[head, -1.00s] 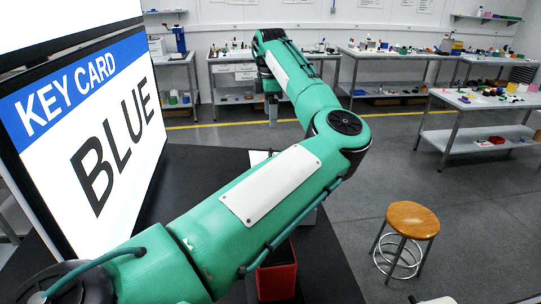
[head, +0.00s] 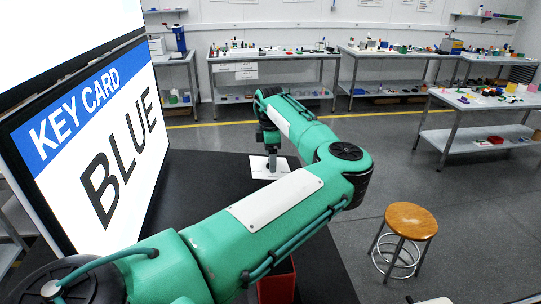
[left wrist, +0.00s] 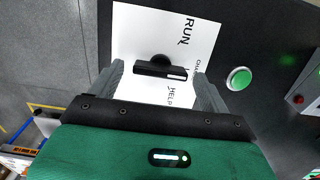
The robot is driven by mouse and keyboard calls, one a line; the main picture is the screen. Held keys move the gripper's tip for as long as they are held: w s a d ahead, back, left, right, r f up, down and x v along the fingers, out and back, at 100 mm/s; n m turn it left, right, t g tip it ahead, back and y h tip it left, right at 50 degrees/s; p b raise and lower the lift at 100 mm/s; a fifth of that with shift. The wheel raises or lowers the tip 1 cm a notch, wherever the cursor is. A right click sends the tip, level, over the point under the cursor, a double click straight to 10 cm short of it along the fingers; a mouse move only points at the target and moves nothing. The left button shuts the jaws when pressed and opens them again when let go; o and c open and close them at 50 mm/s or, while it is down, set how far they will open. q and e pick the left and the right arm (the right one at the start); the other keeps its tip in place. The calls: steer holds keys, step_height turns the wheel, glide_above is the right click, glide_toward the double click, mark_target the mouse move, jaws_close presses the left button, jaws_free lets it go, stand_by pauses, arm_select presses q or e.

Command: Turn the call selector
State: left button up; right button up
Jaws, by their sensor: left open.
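The call selector (left wrist: 160,69) is a black bar knob with a white line near its right end, in the left wrist view. It sits on a white plate (left wrist: 140,30) printed with RUN, HELP and a partly covered word starting CHA. The white line lies toward the plate's right side, near the covered word. My left gripper (head: 272,163) points down over the plate (head: 258,174) in the head view. It is open, with one finger on each side of the selector; I cannot tell whether they touch it. My right gripper is not in view.
A bright screen (head: 105,150) reading KEY CARD BLUE stands at the left of the dark table (head: 190,190). A green button (left wrist: 239,78) and a red button (left wrist: 299,100) lie right of the plate. A red box (head: 277,284) and a stool (head: 410,222) are nearer.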

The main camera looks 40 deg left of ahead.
arm_select(q)
steer(key=c, duration=1)
